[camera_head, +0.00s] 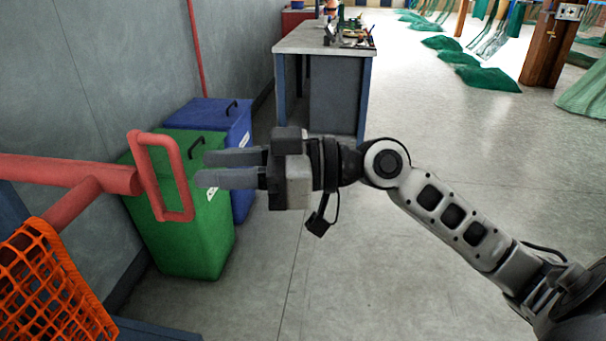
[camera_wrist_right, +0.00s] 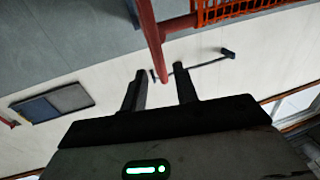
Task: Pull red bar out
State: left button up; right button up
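The red bar (camera_head: 70,172) comes in from the left edge and ends in a rectangular red loop handle (camera_head: 178,165). My right gripper (camera_head: 201,168) reaches in from the right, its two fingers pointing left at the handle. The fingers are apart and the tips are just right of the handle's near upright side; I cannot tell how far off in depth. In the right wrist view, the red bar (camera_wrist_right: 152,35) runs down toward the gap between the open fingers (camera_wrist_right: 160,78), with nothing gripped. My left gripper is not in view.
An orange mesh (camera_head: 50,290) hangs at lower left. A green bin (camera_head: 205,240) and a blue bin (camera_head: 243,135) stand behind the handle, by the grey wall. A table (camera_head: 320,40) stands farther back. The floor on the right is clear around my arm.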

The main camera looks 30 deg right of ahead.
pick_arm(q)
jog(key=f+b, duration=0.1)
jog(key=b, duration=0.2)
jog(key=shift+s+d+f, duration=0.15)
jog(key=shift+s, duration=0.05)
pick_arm(e)
jog(key=v, duration=1)
jog(key=shift+s, duration=0.1)
